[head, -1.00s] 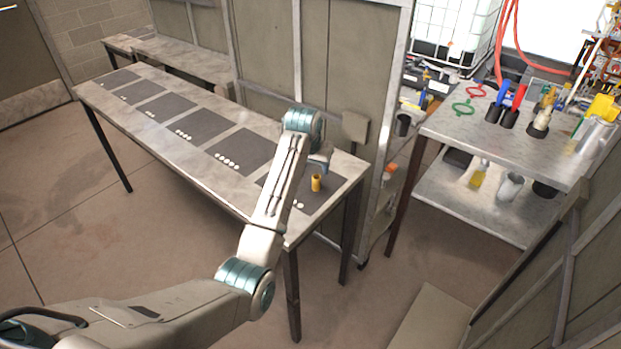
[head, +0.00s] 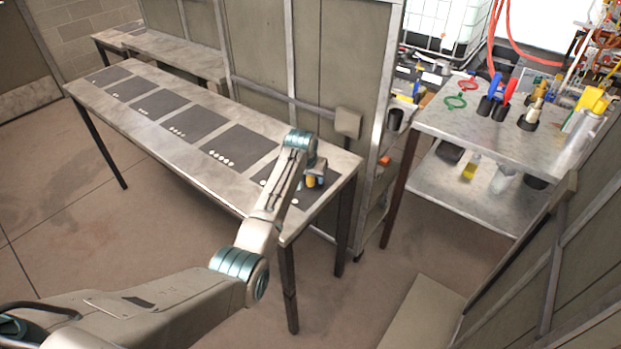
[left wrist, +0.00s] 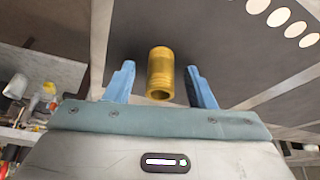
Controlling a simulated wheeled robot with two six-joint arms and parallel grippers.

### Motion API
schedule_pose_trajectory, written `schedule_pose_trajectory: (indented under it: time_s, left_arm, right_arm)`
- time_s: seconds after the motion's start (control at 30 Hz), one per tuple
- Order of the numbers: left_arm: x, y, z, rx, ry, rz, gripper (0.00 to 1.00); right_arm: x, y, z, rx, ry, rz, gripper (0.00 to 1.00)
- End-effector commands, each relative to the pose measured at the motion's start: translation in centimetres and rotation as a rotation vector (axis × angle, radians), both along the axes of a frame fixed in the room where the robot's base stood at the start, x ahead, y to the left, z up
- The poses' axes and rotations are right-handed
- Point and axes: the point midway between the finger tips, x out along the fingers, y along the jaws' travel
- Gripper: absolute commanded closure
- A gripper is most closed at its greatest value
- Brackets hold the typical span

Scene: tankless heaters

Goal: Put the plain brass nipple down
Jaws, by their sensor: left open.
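The plain brass nipple (head: 310,182) is a short yellow-gold tube. It appears to stand upright on the dark mat at the near right end of the long table, partly hidden by my left gripper (head: 316,174) in the head view. In the left wrist view the nipple (left wrist: 160,76) lies between the two blue fingers of my left gripper (left wrist: 159,70), with a visible gap on each side. The left gripper is open. My right gripper is not in view.
The long table (head: 228,188) bears a row of dark mats marked with white dots. A post and panel stand just behind its right end. A metal shelf unit (head: 440,121) at the right holds red and blue-handled tools, brass pieces and a yellow item.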

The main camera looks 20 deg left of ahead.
Motion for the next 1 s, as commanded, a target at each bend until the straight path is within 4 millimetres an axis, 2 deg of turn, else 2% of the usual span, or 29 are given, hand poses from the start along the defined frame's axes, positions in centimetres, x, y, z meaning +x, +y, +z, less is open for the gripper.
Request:
schedule_pose_trajectory:
  time_s: [0.07,0.1,0.33,0.7,0.87,0.93,1.0]
  left_arm:
    - [0.0,0.0,0.0,0.000,0.000,0.000,0.50]
    - [0.0,0.0,0.0,0.000,0.000,0.000,0.54]
    - [0.0,0.0,0.0,0.000,0.000,0.000,0.99]
    - [0.0,0.0,0.4,0.000,-0.002,0.000,1.00]
    - [0.1,0.0,1.9,0.000,-0.005,0.000,1.00]
    - [0.2,0.0,3.3,0.000,-0.007,0.000,1.00]
    - [-1.0,-0.4,3.5,-0.001,-0.001,-0.001,1.00]
  right_arm:
    - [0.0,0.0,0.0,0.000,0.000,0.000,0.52]
    - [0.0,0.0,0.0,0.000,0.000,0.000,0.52]
    - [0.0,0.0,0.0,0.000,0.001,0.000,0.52]
    - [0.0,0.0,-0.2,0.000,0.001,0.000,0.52]
    - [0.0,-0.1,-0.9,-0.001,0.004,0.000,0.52]
    - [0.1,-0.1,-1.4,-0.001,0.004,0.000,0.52]
    - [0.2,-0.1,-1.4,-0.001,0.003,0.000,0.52]
